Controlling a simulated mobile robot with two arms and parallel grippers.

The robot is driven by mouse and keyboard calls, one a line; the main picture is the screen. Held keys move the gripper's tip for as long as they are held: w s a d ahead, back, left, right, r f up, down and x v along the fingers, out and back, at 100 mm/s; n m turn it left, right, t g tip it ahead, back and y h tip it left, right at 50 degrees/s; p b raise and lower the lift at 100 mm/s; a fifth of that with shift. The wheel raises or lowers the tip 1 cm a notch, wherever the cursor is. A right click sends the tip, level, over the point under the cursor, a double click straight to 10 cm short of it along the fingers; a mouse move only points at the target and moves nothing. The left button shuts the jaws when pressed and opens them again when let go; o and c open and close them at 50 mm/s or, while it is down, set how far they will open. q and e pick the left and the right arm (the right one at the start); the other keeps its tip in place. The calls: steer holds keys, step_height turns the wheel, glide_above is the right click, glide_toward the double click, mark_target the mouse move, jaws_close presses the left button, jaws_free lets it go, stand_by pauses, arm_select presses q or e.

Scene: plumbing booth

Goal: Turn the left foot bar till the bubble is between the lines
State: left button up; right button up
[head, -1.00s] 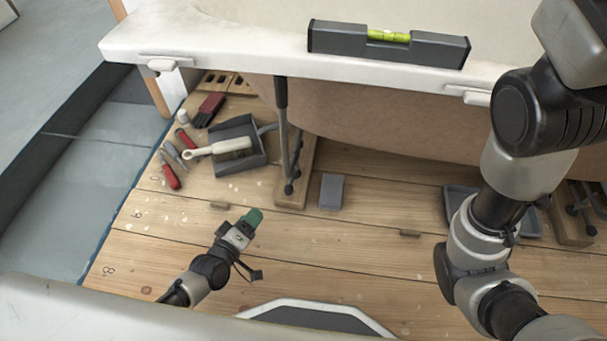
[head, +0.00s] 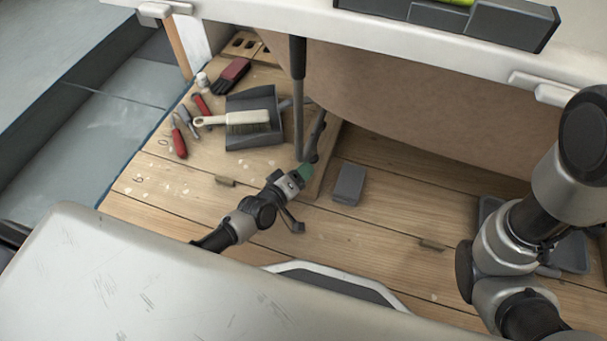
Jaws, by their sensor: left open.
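The dark spirit level (head: 455,22) lies on the white rim at the top edge. Only a sliver of its yellow-green vial (head: 458,2) shows, so the bubble and lines are out of view. The left foot's upright leg (head: 297,70) comes down to a wooden block (head: 326,172), with a dark slanted bar (head: 316,132) beside it. My left gripper (head: 303,173), with a green tip, is low at the foot of the leg, close to the bar's lower end. It is open; I cannot tell whether it touches. My right gripper is out of view.
A dustpan (head: 265,105) with a brush (head: 235,118) and red-handled tools (head: 179,143) lie left of the foot. A grey block (head: 348,184) sits just to the right. My right arm blocks part of the right side. Bare planks lie between.

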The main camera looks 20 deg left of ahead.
arm_select(q)
steer(key=shift+x, duration=0.85)
steer(key=shift+c, duration=0.4)
jaws_close()
